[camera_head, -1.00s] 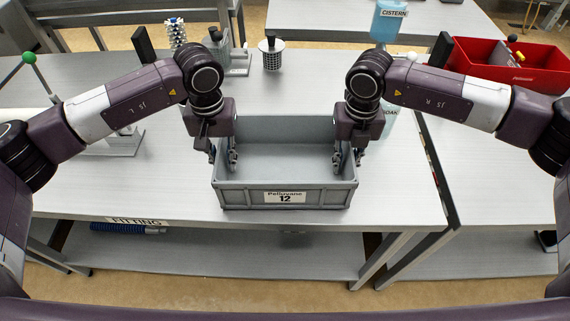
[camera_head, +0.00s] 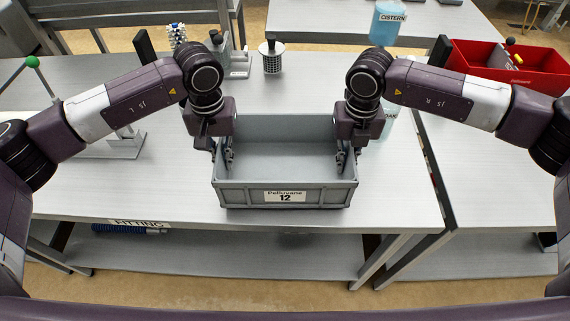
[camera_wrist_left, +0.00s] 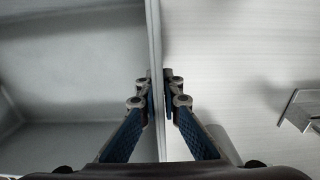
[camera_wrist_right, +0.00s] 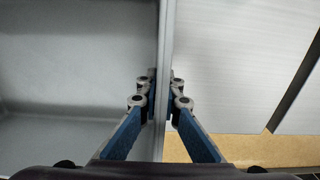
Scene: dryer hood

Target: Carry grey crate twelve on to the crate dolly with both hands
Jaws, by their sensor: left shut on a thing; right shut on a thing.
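Grey crate twelve (camera_head: 240,196) sits upright near the front edge of the bench, its label facing me. It looks empty. My left gripper (camera_head: 222,152) is shut on the crate's left wall; in the left wrist view the fingers (camera_wrist_left: 159,85) pinch the wall (camera_wrist_left: 154,40) from both sides. My right gripper (camera_head: 347,155) is shut on the right wall; in the right wrist view the fingers (camera_wrist_right: 160,88) pinch that wall (camera_wrist_right: 164,40) the same way. I cannot tell whether the crate touches the bench. No crate dolly shows in these views.
A dark perforated canister (camera_head: 271,57) and a blue cistern container (camera_head: 386,24) stand behind. A red bin (camera_head: 510,68) is on the right bench (camera_head: 490,190). A lower shelf (camera_head: 230,258) lies under the bench.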

